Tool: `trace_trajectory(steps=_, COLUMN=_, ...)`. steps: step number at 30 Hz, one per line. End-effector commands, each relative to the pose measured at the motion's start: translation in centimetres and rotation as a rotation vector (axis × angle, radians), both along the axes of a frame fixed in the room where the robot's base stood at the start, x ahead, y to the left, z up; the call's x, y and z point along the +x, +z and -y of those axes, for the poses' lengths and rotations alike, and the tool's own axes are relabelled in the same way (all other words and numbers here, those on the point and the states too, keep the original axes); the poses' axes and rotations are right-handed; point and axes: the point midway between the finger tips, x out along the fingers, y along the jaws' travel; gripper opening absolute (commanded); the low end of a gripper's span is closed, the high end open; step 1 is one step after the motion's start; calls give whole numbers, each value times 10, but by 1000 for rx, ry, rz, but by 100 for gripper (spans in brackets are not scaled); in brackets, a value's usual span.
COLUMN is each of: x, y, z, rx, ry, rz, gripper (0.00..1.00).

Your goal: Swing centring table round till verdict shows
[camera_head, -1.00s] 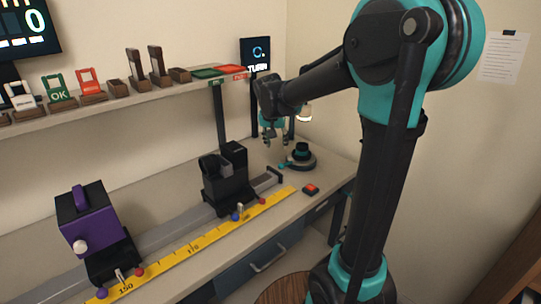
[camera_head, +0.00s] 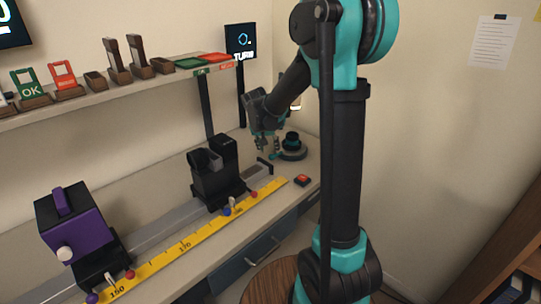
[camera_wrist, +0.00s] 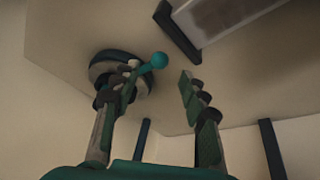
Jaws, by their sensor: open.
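The centring table (camera_head: 292,152) is a dark round base with a teal and black ring, at the far right end of the bench. In the wrist view its round body (camera_wrist: 100,58) shows partly behind one finger. A lever with a teal ball knob (camera_wrist: 159,61) reaches out from it toward the space between my fingers. My gripper (camera_head: 267,146) is open beside the table, on its left. In the wrist view the gripper (camera_wrist: 158,84) has its fingers apart, with the knob near the left fingertip; I cannot tell whether they touch. A small screen (camera_head: 241,41) shows a ring symbol and "TURN".
A rail carries a black holder (camera_head: 216,178) and a purple box (camera_head: 75,225), with a yellow ruler (camera_head: 185,245) in front. A red button (camera_head: 302,180) sits near the bench edge. A shelf (camera_head: 120,85) above holds OK and red tags, stands and trays.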

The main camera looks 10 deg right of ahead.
Motion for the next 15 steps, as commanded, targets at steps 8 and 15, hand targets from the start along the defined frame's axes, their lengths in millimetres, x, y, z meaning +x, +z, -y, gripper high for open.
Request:
trace_trajectory(steps=8, x=14, y=-36, z=8, rx=0, ry=0, rz=0, gripper=44)
trace_trajectory(steps=15, x=17, y=-47, z=11, rx=0, ry=0, rz=0, gripper=44)
